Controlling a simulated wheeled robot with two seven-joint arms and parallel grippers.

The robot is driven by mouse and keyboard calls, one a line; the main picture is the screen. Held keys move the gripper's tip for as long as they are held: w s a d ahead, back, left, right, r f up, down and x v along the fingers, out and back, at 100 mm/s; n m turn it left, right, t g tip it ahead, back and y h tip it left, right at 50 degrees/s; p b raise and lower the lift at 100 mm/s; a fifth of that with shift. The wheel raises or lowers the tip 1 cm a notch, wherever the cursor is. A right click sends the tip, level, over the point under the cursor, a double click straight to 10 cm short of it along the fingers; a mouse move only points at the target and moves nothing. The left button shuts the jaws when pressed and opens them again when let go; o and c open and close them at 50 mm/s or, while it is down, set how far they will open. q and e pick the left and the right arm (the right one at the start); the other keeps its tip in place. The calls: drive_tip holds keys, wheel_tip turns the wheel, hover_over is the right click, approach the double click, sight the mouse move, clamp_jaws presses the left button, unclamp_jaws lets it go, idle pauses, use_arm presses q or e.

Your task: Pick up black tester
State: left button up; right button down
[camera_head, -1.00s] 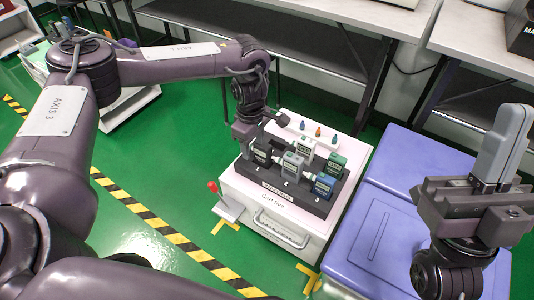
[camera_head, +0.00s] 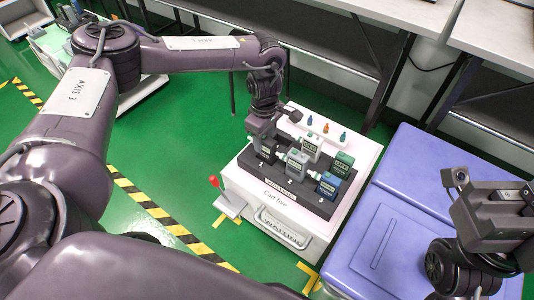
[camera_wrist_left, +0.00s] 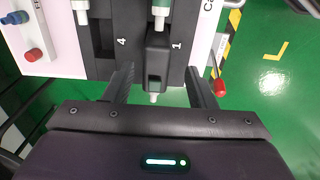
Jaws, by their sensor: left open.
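The black tester (camera_head: 267,151) stands in the front-left slot of the dark rack (camera_head: 305,200) on the white cart. In the left wrist view the black tester (camera_wrist_left: 157,55) is at slot 1, its pale tip pointing toward my gripper. My left gripper (camera_head: 261,133) is open at the tester in the head view. In the wrist view its two fingers (camera_wrist_left: 159,72) lie on either side of the tester's near end, with gaps. My right gripper (camera_head: 495,205) is at the right edge of the head view; its fingertips are not clear.
Grey (camera_head: 297,160), pale (camera_head: 311,145), green (camera_head: 343,164) and blue (camera_head: 328,184) testers stand close by in the rack. Small bottles (camera_head: 326,129) stand behind it. A red-knobbed lever (camera_head: 214,181) is left of the cart; a blue-violet chest (camera_head: 385,225) is at right.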

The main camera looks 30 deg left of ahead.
sight(267, 153)
use_arm(q)
drive_tip(key=f, duration=0.2)
drive_tip(key=f+b, duration=0.1)
drive_tip(key=f, duration=0.1)
drive_tip(key=shift+w+d+f+b, duration=0.2)
drive_tip(key=shift+f+b, duration=0.05)
drive_tip(key=shift+b, duration=0.05)
drive_tip(key=shift+r, duration=0.1)
clamp_jaws()
drive_tip(key=shift+r, duration=0.1)
